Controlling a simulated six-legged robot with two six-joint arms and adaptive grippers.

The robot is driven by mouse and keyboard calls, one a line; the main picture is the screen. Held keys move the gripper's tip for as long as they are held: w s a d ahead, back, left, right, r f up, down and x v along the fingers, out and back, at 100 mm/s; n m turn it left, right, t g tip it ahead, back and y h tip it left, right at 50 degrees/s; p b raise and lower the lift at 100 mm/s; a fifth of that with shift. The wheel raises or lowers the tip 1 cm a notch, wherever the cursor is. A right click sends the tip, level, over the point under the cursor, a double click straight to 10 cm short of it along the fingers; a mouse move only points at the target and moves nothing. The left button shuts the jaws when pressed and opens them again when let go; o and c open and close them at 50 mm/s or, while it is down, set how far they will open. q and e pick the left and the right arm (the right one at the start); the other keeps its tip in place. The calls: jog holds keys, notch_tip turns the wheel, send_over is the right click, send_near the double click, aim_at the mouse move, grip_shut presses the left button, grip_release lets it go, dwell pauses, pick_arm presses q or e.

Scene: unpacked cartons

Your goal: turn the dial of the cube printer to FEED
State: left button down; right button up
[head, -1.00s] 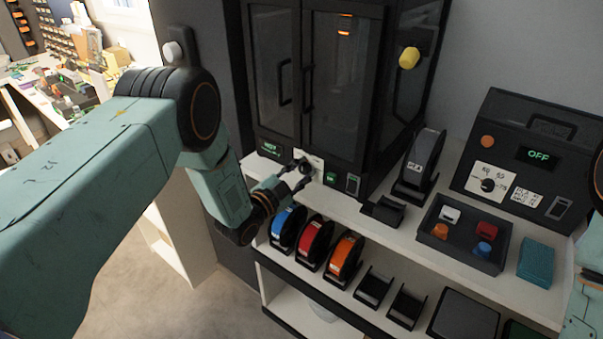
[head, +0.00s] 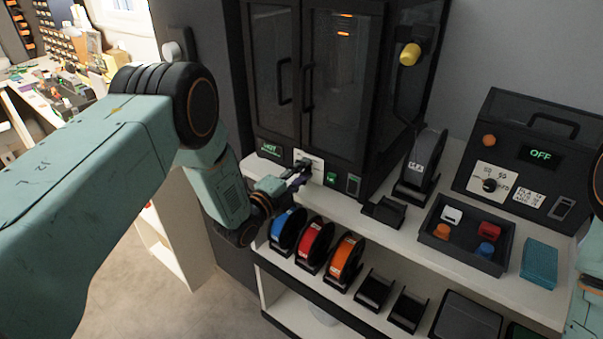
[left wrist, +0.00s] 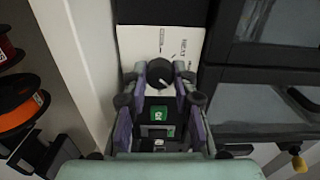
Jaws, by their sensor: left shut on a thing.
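The cube printer (head: 345,100) is a tall dark cabinet with glass doors, standing on the shelf unit. Its black round dial (left wrist: 160,72) sits on a white label plate (left wrist: 190,42) low on the front. A pale pointer line shows on the dial, but I cannot read the label words surely, so its setting is unclear. My left gripper (left wrist: 160,78) is shut on the dial, with one finger on each side of it. In the head view the left gripper (head: 301,174) reaches the panel and partly hides the dial. My right gripper is out of view.
A green button (head: 331,178) and a small green-lit display (head: 270,148) flank the dial. Blue, red and orange spools (head: 315,243) stand just below. A black spool (head: 424,160), a parts tray (head: 440,259) and a machine reading OFF (head: 515,170) are to the right.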

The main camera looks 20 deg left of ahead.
pick_arm(q)
jog(key=shift+s+f+m, duration=0.1)
jog(key=shift+f+m, duration=0.1)
jog(key=shift+m, duration=0.1)
dwell(0.4)
jog(key=c, duration=1.4)
grip_release()
jog(key=o, duration=0.3)
jog(key=shift+s+r, duration=0.1)
jog(key=shift+r, duration=0.05)
jog(key=shift+o, duration=0.2)
jog(key=v, duration=1.1)
jog(key=shift+s+a, duration=0.15)
jog(key=shift+s, duration=0.25)
